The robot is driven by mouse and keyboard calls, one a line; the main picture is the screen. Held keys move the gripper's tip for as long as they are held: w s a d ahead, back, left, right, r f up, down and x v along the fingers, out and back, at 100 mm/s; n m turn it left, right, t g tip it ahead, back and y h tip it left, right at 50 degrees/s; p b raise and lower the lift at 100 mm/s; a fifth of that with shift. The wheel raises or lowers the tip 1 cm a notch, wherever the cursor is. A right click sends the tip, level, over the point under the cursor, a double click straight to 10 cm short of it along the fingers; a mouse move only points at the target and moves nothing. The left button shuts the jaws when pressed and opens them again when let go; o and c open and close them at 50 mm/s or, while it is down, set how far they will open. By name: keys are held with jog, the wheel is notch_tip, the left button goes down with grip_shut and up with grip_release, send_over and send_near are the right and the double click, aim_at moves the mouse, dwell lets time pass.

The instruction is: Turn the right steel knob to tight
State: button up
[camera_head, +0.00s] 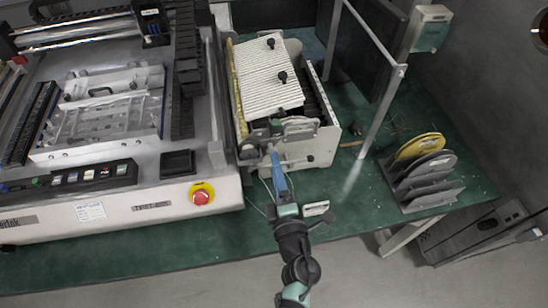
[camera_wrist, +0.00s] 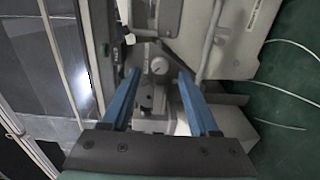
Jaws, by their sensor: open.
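My gripper (camera_head: 276,157) has blue fingers and reaches up to the front of the white feeder box (camera_head: 322,147). In the wrist view, my gripper (camera_wrist: 159,75) is open, with a finger on each side and a gap between them. A round pale metal knob (camera_wrist: 158,66) appears between the fingertips, on a grey metal bracket. I see no contact between the fingers and the knob. How far the knob lies beyond the tips is hard to tell. In the head view, my gripper and the metal parts hide this knob, and I cannot pick out a left and right pair.
A large machine with a red emergency button (camera_head: 202,194) stands left of the box. A metal post frame (camera_head: 384,118) and a rack of discs (camera_head: 423,172) stand on the right. Thin wires lie near my gripper.

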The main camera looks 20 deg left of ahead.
aim_at(271, 149)
jog(key=shift+x, duration=1.55)
grip_shut()
